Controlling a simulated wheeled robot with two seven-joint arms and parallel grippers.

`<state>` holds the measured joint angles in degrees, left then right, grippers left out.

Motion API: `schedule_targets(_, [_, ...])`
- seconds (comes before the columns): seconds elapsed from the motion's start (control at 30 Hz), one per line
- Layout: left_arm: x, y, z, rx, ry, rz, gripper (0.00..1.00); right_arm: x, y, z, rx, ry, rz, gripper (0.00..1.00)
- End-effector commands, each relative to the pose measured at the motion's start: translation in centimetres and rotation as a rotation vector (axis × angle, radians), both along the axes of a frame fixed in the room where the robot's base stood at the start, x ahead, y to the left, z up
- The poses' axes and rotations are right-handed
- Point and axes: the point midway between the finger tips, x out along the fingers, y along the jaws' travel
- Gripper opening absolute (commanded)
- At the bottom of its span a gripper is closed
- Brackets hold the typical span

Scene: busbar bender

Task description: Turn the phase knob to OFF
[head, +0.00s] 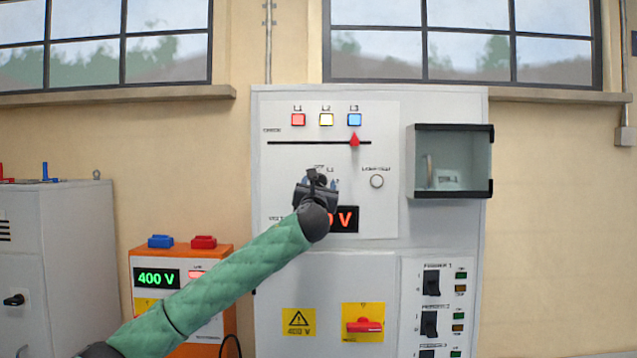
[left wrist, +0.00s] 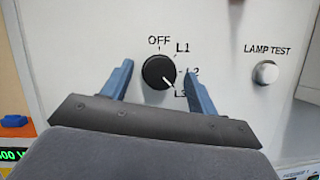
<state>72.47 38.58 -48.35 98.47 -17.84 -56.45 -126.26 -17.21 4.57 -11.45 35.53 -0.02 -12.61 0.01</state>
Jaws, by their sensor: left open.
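The phase knob (left wrist: 158,72) is round and black on the white panel, with OFF, L1, L2 and L3 printed around it. Its white mark points down and right, toward L3. My left gripper (left wrist: 157,67) is open, its two blue fingers on either side of the knob. I cannot tell whether they touch it. In the head view my left gripper (head: 319,185) is in front of the panel and hides the knob and part of the voltage display (head: 346,219). My right gripper is not in view.
The lamp test button (left wrist: 265,73) is right of the knob. Above, a red pointer (head: 354,140) sits under the blue L3 lamp (head: 354,120). A glass-fronted box (head: 450,162) sticks out at the right. A red switch (head: 363,326) is below.

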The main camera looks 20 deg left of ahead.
Motion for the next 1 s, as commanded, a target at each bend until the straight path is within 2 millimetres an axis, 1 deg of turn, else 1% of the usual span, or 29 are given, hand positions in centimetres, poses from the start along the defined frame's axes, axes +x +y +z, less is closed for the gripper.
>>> schedule_targets(0.2, [0.0,0.0,0.0,0.0,0.0,0.0,0.59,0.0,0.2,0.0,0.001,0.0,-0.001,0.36])
schedule_targets(0.27, [0.0,0.0,0.0,0.0,0.0,0.0,0.47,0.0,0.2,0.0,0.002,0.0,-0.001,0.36])
schedule_targets(0.3, [0.0,0.0,0.0,0.0,0.0,0.0,0.4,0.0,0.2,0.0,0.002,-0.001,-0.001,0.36])
schedule_targets(0.43, [0.0,0.0,0.0,0.0,0.0,0.0,0.14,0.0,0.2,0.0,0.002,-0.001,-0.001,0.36])
schedule_targets(0.67, [0.0,0.0,-0.2,-0.013,-0.004,0.0,0.15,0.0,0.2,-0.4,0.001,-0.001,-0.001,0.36])
schedule_targets(1.0, [0.1,-0.2,-0.4,-0.139,-0.04,-0.001,0.15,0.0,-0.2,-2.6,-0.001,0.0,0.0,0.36])
